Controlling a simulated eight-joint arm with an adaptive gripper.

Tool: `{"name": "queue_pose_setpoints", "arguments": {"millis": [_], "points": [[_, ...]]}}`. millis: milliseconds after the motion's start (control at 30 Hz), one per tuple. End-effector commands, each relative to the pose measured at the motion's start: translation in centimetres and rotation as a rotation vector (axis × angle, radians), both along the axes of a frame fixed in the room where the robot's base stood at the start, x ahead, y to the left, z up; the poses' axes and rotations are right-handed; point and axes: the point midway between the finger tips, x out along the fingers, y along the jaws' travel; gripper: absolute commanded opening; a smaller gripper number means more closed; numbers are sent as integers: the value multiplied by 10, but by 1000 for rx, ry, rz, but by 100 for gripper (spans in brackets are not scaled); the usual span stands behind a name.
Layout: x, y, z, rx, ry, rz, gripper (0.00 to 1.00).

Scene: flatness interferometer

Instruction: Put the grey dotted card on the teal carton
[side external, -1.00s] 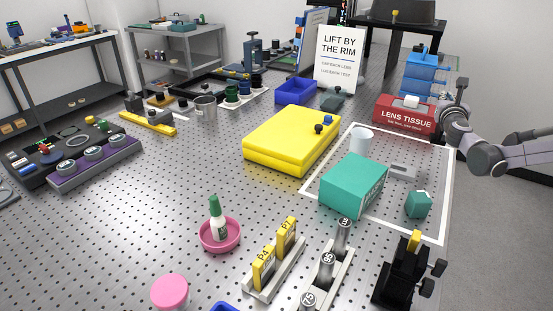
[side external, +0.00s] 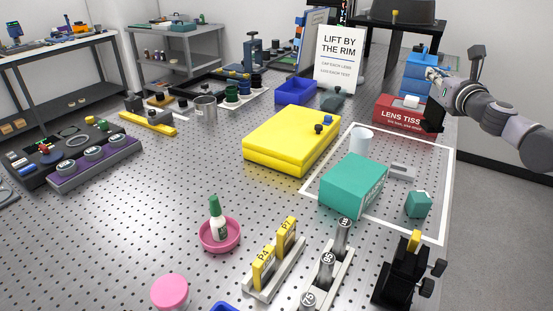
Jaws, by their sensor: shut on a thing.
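The teal carton (side external: 352,183) stands upright and closed inside a white outlined rectangle, right of the middle in the side external view. Its top is bare. My gripper (side external: 435,77) is at the upper right, raised behind and to the right of the carton, well apart from it. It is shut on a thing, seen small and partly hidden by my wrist. A dark flat piece (side external: 433,118) shows just below the gripper, in front of the red box. I cannot make out dots on it, or whether it is the grey dotted card. No such card shows clearly elsewhere.
A red lens tissue box (side external: 398,115), a white cup (side external: 361,140), a grey block (side external: 402,172) and a small teal block (side external: 418,205) stand around the carton. A yellow case (side external: 290,140) is to its left. A black fixture (side external: 402,272) stands in front.

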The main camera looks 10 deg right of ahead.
Motion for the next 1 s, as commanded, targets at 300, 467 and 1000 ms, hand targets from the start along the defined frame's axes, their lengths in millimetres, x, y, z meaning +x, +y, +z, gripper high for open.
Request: {"name": "queue_pose_setpoints", "arguments": {"millis": [300,467,1000], "points": [[-36,85,19,0,0,199,0],[-38,102,16,0,0,226,0],[-8,194,-42,-1,0,226,0]]}}
